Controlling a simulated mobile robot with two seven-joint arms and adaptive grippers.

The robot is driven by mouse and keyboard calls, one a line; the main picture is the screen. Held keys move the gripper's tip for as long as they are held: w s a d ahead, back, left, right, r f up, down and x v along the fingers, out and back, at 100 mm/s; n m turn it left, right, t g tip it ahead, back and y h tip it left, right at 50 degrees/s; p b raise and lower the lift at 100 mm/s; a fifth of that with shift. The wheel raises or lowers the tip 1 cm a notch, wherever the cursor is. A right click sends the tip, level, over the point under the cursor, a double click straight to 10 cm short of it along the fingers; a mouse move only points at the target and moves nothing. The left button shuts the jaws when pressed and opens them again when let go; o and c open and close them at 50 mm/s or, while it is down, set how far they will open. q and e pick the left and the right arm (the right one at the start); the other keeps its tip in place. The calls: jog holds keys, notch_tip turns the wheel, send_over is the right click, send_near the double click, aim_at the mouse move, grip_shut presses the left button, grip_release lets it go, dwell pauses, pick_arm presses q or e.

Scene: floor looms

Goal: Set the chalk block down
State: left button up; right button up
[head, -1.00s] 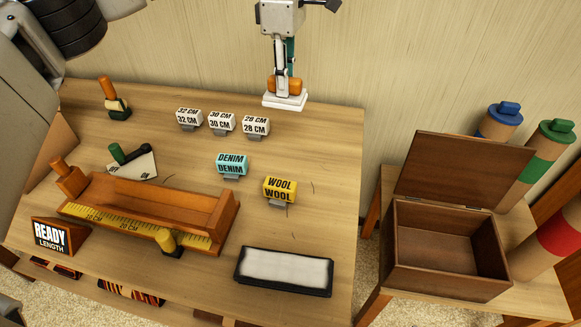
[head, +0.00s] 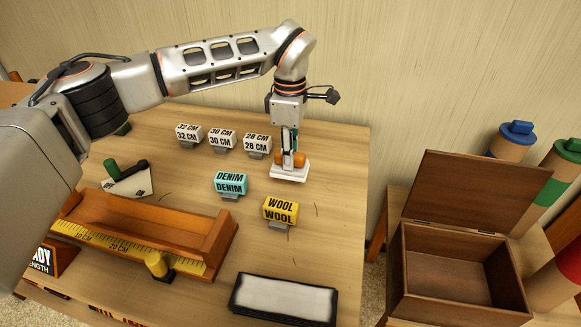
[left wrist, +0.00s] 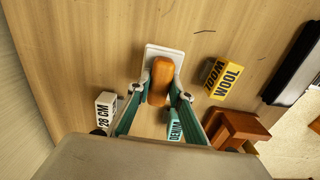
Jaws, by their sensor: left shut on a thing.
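The chalk block has a white base (head: 289,174) and a rounded orange handle. My left gripper (head: 290,156) points down and is shut on the handle, with the block level, right of the 28 CM block and behind the WOOL block. In the left wrist view the two green fingers (left wrist: 160,96) sit on either side of the orange handle (left wrist: 161,72), with the white base beyond. I cannot tell whether the base touches the table (head: 335,190) or hovers just above it. My right gripper is not in view.
Nearby stand the 28 CM block (head: 257,144), the teal DENIM block (head: 230,183) and the yellow WOOL block (head: 281,210). A black-rimmed white tray (head: 284,297) lies at the front. An open wooden box (head: 460,265) stands right. Table right of the chalk block is clear.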

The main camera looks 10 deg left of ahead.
pick_arm(q)
notch_tip(320, 180, down, 4)
jog(key=shift+b, duration=0.35)
jog(key=shift+f, duration=0.15)
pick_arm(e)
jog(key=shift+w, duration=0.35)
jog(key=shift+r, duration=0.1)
